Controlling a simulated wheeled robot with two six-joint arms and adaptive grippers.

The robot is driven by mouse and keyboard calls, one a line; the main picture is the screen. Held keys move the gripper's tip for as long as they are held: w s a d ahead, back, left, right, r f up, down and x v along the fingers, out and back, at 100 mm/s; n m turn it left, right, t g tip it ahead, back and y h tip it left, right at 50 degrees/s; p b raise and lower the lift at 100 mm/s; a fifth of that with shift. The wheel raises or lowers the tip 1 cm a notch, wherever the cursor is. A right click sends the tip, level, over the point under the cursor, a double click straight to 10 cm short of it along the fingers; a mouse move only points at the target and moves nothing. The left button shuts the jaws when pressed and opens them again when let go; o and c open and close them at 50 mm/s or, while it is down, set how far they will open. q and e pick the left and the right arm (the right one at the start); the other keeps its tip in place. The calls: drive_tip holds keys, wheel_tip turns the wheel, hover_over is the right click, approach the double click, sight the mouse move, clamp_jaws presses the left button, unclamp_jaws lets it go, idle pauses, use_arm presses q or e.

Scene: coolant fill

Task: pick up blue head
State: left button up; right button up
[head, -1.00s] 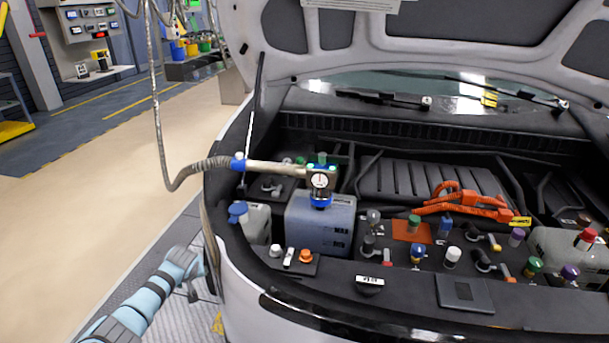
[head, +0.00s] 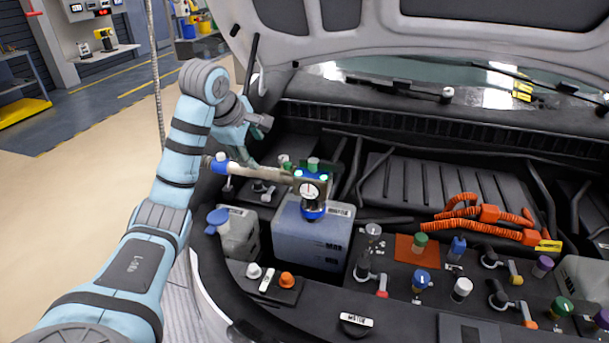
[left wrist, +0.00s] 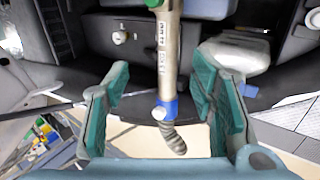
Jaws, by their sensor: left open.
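The blue head (head: 312,190) has a round gauge, green lights and blue collars, and sits upright on top of the blue-grey tank (head: 308,240). Its pale tube (head: 262,172) runs left to a blue ring (head: 226,166) and hose. My left gripper (head: 258,150) is above and just behind the tube in the head view, its fingers partly hidden. In the left wrist view my left gripper (left wrist: 160,75) is open, with green-padded fingers on either side of the tube (left wrist: 169,50). There is a gap on both sides. My right gripper is not in view.
A grey bottle with a blue cap (head: 218,217) stands left of the tank. Several coloured caps, an orange cable (head: 480,212) and other engine parts fill the right. The raised hood (head: 340,40) is overhead. Open floor (head: 90,170) lies left of the car.

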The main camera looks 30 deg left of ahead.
sight(264, 170)
use_arm(q)
drive_tip(key=b+x, duration=0.1)
drive_tip(key=x, duration=0.3)
drive_tip(key=b+x, duration=0.2)
drive_tip(key=x, duration=0.2)
drive_tip(key=s+b+x, duration=0.1)
drive_tip(key=b+x, duration=0.1)
drive_tip(key=x, duration=0.2)
drive_tip(key=shift+d+f, duration=0.25)
drive_tip(key=shift+f, duration=0.35)
drive_tip(key=shift+w+f, duration=0.15)
drive_tip(key=shift+w, duration=0.05)
drive_tip(key=shift+a, duration=0.1)
clamp_jaws()
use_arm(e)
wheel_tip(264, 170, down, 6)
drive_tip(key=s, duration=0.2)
